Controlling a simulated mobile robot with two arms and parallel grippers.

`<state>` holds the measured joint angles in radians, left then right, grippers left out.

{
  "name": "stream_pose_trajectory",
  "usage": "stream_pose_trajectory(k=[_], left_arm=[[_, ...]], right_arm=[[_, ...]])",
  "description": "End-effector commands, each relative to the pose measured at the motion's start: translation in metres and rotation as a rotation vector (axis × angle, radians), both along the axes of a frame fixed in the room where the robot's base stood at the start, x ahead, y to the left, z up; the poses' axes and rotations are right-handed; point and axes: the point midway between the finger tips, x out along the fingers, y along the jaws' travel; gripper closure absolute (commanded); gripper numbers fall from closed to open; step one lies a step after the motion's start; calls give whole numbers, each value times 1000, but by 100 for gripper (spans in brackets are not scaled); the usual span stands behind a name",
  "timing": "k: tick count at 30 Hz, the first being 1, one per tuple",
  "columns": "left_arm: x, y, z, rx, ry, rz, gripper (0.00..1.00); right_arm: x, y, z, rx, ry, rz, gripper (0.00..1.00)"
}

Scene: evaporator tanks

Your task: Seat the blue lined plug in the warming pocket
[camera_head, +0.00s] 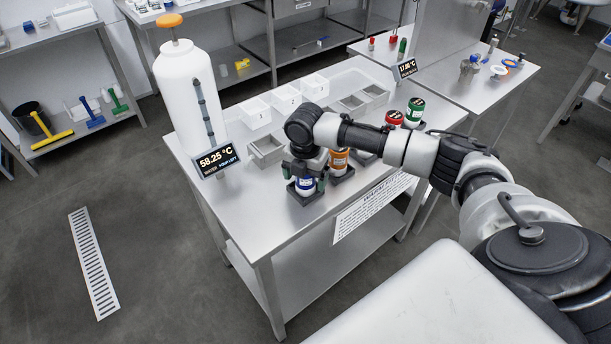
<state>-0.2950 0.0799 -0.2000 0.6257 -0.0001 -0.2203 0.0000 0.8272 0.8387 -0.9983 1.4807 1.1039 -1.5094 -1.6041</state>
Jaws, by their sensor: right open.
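The blue lined plug (305,186), with a blue and white label, stands upright in a dark square holder (302,199) at the table's near edge. My right gripper (306,177) points down over it, with its fingers on either side of the plug; the jaws are open, and contact is unclear. The gripper hides the plug's top. Grey metal pockets stand on the same table, one at left (266,150) and others behind my arm (352,102). Which one is the warming pocket cannot be told. My left gripper is out of view.
An orange plug (339,161) stands close right of my gripper. Red (393,119) and green (414,111) plugs stand farther right. White bins (256,113) line the back. A tall white tank (186,95) and temperature display (218,160) stand at left. The table's front left is clear.

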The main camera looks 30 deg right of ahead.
Motion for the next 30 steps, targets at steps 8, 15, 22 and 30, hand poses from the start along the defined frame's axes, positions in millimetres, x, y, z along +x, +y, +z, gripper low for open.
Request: stream_pose_trajectory(k=[8,15,22,30], left_arm=[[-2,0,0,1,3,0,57],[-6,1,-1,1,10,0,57],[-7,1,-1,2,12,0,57],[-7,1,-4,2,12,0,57]], right_arm=[[0,0,-1,1,-1,0,25],[0,0,-1,1,-1,0,62],[0,0,0,0,-2,0,76],[1,0,8,2,-5,0,76]])
